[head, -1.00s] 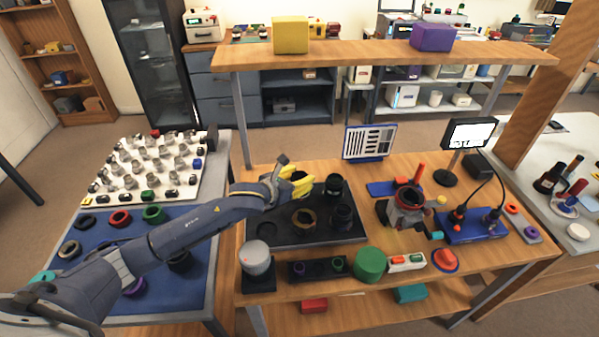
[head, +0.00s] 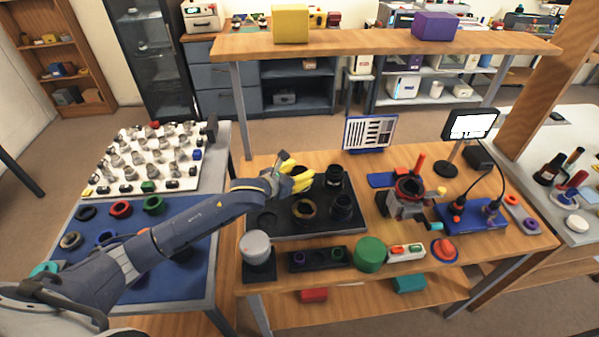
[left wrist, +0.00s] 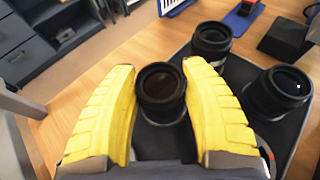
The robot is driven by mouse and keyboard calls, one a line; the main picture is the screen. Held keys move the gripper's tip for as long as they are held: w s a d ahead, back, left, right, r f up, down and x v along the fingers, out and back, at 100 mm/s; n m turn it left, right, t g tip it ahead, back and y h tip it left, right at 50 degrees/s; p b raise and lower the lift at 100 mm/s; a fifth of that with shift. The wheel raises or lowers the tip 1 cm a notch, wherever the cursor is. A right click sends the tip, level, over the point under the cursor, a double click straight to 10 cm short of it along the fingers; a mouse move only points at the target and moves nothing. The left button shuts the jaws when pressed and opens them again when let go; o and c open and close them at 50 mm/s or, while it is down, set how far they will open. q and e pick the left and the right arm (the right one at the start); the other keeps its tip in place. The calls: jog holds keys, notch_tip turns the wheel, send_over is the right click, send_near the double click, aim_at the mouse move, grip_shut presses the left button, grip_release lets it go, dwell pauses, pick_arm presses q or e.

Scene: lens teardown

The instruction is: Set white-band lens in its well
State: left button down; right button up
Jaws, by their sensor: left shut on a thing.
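My left gripper (head: 300,178) is over the back left of the black tray (head: 262,232). Its yellow fingers are closed around a black lens (left wrist: 162,88) with brownish glass, which stands between them in the left wrist view. The fingers hide its sides, so I cannot make out a white band on it, nor whether its base touches a well. A second black lens (head: 335,176) stands to the right; in the left wrist view (left wrist: 212,42) it shows a pale band low down. A third dark lens (head: 342,207) and a gold-ringed one (head: 304,210) stand nearer the front. My right gripper is not in view.
An empty round well (head: 267,220) shows at the tray's left. In front are a grey dome (head: 257,246), a small black holder (head: 318,258) and a green cylinder (head: 370,254). A raised shelf (head: 380,46) spans the back. A red-and-grey fixture (head: 407,198) stands right.

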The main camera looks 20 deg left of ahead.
pick_arm(q)
jog(key=shift+f, duration=0.5)
jog(key=c, duration=0.6)
grip_release()
jog(key=shift+f, duration=0.1)
